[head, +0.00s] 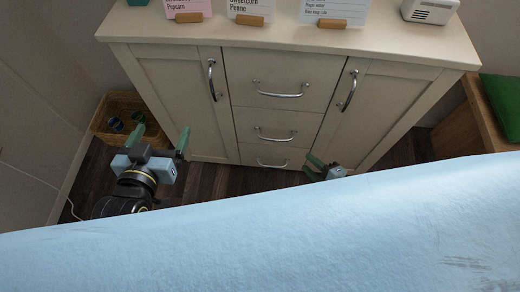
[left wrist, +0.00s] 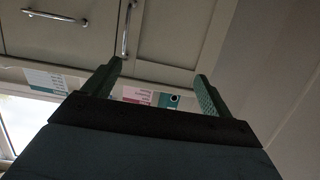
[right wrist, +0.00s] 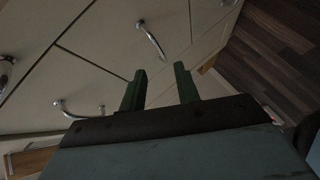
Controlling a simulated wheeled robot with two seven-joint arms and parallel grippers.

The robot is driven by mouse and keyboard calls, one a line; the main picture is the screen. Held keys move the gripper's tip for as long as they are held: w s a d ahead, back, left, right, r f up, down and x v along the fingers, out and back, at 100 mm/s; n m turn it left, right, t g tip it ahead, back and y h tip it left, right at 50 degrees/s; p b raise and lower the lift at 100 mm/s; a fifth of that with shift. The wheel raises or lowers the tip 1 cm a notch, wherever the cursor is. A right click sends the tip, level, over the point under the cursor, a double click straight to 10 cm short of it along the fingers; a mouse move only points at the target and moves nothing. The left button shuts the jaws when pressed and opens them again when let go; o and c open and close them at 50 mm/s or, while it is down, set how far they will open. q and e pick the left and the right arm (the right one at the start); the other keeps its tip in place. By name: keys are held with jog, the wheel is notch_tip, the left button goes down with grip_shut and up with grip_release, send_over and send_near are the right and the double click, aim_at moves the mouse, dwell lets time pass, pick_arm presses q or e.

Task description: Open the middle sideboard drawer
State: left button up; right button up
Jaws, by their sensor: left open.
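The cream sideboard (head: 200,140) stands ahead with three drawers stacked between two doors. The middle drawer (head: 263,120) is closed and has a curved metal handle (head: 275,135). My left gripper (head: 160,137) is open and empty, in front of the left door and left of the drawers. Its two green fingers stand wide apart in the left wrist view (left wrist: 158,75). My right gripper (head: 322,165) is low, right of the bottom drawer, partly hidden by a pale blue surface. In the right wrist view its fingers (right wrist: 160,82) are apart with nothing between them.
The top drawer (head: 283,72) and bottom drawer (head: 260,153) are closed. Vertical handles sit on the left door (head: 211,80) and right door (head: 347,90). A wicker basket (head: 104,112) stands left on the dark floor. Cards and a white device (head: 430,10) stand on top.

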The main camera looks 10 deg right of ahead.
jog(key=w+a+f+n+y+b, duration=0.1)
jog(key=w+n+y+b, duration=0.1)
jog(key=n+b, duration=0.2)
jog(key=b, duration=0.2)
send_near(277, 140)
jog(key=f+x, duration=0.1)
jog(key=x, duration=0.2)
pick_arm(q)
jog(key=s+r+t+h+b, duration=0.1)
jog(key=s+r+t+h, duration=0.1)
jog(key=r+t, duration=0.4)
jog(key=s+r+t+h+b, duration=0.1)
jog(key=s+r+t, duration=0.3)
jog(key=r, duration=0.7)
jog(key=shift+t+h, duration=0.5)
jog(key=shift+t, duration=0.5)
pick_arm(e)
jog(key=shift+r+x, duration=0.15)
jog(key=shift+x, duration=1.6)
jog(key=shift+r+x, duration=0.1)
jog(key=shift+x, duration=1.65)
pick_arm(q)
jog(key=shift+d, duration=0.1)
jog(key=shift+w, duration=0.1)
pick_arm(e)
grip_shut()
